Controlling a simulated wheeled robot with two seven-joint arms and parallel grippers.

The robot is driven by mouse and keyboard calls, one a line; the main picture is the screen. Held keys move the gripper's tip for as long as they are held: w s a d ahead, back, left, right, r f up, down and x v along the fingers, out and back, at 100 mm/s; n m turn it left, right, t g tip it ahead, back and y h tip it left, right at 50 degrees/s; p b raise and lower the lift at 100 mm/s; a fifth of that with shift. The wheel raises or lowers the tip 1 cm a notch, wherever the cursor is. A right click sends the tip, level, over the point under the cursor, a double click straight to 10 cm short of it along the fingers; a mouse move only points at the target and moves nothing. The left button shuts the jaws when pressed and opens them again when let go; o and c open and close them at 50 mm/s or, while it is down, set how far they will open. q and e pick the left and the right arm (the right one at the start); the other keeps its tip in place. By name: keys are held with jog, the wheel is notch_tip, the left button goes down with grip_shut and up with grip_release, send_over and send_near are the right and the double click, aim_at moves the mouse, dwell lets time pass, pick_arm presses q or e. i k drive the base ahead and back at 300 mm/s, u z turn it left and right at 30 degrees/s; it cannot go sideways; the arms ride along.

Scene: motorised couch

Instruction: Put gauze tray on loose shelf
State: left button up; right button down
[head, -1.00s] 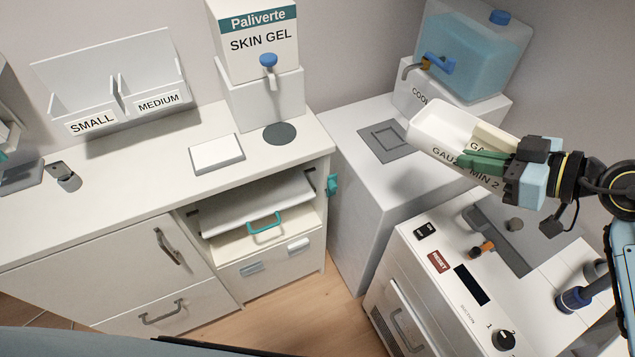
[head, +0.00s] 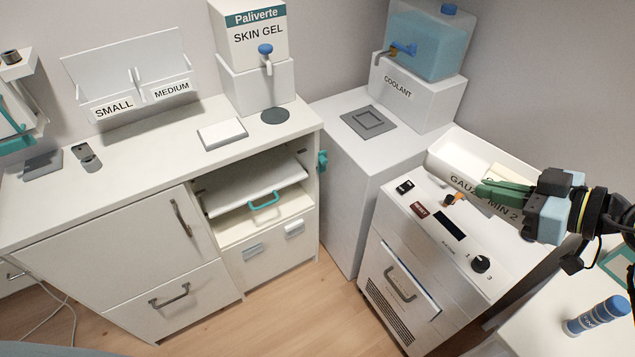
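The white gauze tray (head: 447,163), marked "GAUZ… MIN 2", is held up at the right in the head view, over the back of the control-panel cabinet. My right gripper (head: 503,190) is closed on its near wall with green fingers; part of the label is covered. Something pale lies inside the tray. The loose shelf (head: 240,197) appears to be the white board with a teal handle (head: 264,201) in the open bay of the left counter. It sits tilted and partly pulled out. My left gripper is not in view.
The counter top (head: 150,160) holds a white pad (head: 222,133), a glove holder (head: 135,95) and a skin gel dispenser (head: 255,60). A coolant tank (head: 425,45) stands behind. A control-panel cabinet (head: 415,255) stands below the tray. Floor (head: 290,310) is clear in front.

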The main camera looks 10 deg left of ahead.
aim_at(253, 180)
jog(key=u, duration=0.8)
